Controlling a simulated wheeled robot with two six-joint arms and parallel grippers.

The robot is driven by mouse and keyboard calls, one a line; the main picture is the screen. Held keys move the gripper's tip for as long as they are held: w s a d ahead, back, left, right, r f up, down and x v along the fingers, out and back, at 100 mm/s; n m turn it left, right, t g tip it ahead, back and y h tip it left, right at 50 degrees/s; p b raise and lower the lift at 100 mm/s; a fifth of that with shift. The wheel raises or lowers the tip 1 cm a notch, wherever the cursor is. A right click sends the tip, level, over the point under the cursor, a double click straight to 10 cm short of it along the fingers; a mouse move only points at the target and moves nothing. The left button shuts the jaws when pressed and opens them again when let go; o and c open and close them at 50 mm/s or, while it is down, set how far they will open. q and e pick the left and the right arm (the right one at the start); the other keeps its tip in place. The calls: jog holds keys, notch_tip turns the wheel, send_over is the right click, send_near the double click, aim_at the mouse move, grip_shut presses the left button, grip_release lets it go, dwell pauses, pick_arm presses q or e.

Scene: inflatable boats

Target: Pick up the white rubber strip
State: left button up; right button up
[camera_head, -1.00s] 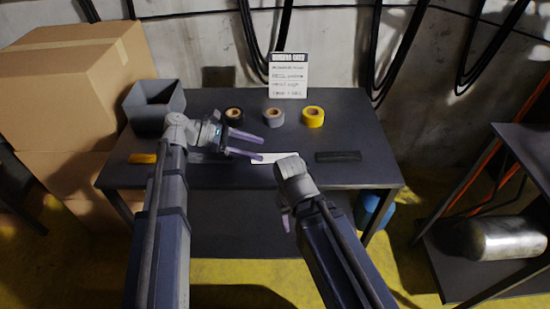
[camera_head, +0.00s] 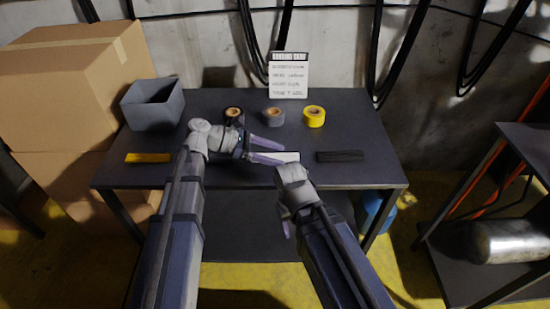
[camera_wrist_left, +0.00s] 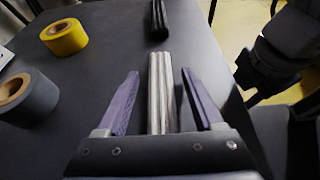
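The white rubber strip (camera_head: 288,157) lies on the dark table in the head view, partly hidden by my grippers and arms. In the left wrist view the strip (camera_wrist_left: 160,95) looks grey-white and ridged, and runs lengthwise between the two purple fingers. My left gripper (camera_head: 281,152) is open, with its fingers on either side of the strip and visible gaps between them and it. My right gripper (camera_head: 287,222) hangs at the table's front edge, mostly hidden behind its own wrist, so its opening cannot be told.
A black strip (camera_head: 340,156) lies to the right and a yellow strip (camera_head: 148,158) to the left. Black (camera_head: 234,114), grey (camera_head: 273,117) and yellow (camera_head: 314,116) tape rolls stand behind, near a card (camera_head: 288,76). A grey bin (camera_head: 152,105) stands at back left. My right arm is close by.

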aim_at(275, 156)
pick_arm(q)
grip_shut()
dwell(0.3)
jog(key=shift+r, duration=0.15)
notch_tip(275, 156, up, 10)
jog(key=p, duration=1)
